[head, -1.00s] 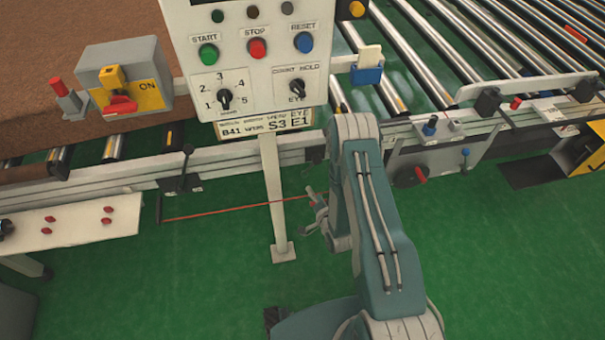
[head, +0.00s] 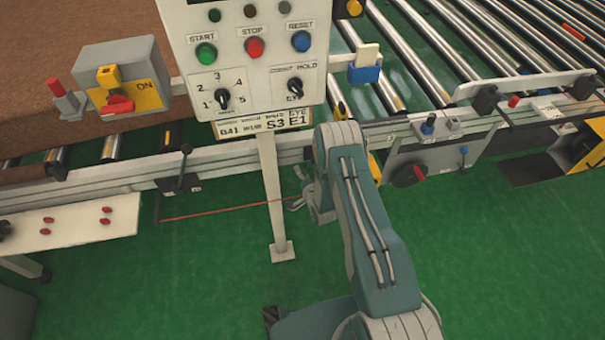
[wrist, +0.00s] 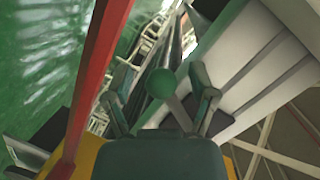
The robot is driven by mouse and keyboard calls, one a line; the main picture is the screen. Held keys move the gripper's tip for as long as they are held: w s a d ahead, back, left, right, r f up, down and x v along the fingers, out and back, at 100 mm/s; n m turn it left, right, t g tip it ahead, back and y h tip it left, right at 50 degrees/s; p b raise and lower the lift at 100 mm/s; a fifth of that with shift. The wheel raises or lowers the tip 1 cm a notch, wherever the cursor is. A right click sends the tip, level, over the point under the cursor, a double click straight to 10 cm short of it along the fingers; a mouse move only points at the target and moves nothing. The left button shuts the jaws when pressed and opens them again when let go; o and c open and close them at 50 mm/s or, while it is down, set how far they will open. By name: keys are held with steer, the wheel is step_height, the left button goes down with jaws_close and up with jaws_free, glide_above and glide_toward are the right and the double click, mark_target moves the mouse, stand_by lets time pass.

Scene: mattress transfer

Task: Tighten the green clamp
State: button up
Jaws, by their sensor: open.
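A round green knob (wrist: 162,83) on a pale lever, which appears to be the green clamp's handle, shows in the wrist view. My gripper (wrist: 163,92) has its two fingers spread, one on each side of the knob, with gaps visible on both sides. I cannot tell how deep between the fingers the knob lies. In the head view my gripper (head: 297,198) is low beside the conveyor's front rail, partly hidden behind my arm. The green clamp cannot be made out there.
A red cord (head: 215,213) runs low along the conveyor front, and a red bar (wrist: 97,75) crosses the wrist view's left side. A control panel post (head: 273,195) stands left of my arm. A conveyor rail (head: 85,187) lies behind. Green floor is open in front.

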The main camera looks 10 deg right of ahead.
mark_target(287, 152)
jaws_close()
steer(key=shift+a+r+m, duration=0.2)
steer(key=shift+a+m, duration=0.1)
steer(key=shift+m, duration=0.1)
steer(key=a+r+m, duration=0.1)
steer(key=a+r+m+y, duration=0.1)
steer(key=m, duration=0.1)
steer(key=a+r+m+t, duration=0.1)
steer(key=m, duration=0.1)
steer(key=shift+r+y, duration=0.35)
steer(key=shift+y, duration=0.05)
steer(key=r+m, duration=0.2)
steer(key=m, duration=0.1)
steer(key=shift+a+r+t+y, duration=0.25)
steer(key=shift+a+t+y, duration=0.05)
steer(key=shift+a+t, duration=0.1)
steer(key=shift+d+r+m+t, duration=0.1)
steer(key=shift+r+m+t, duration=0.1)
steer(key=shift+r+m, duration=0.6)
steer(key=shift+d+r+m+t, duration=0.15)
steer(key=shift+r+m, duration=0.35)
steer(key=shift+m, duration=0.6)
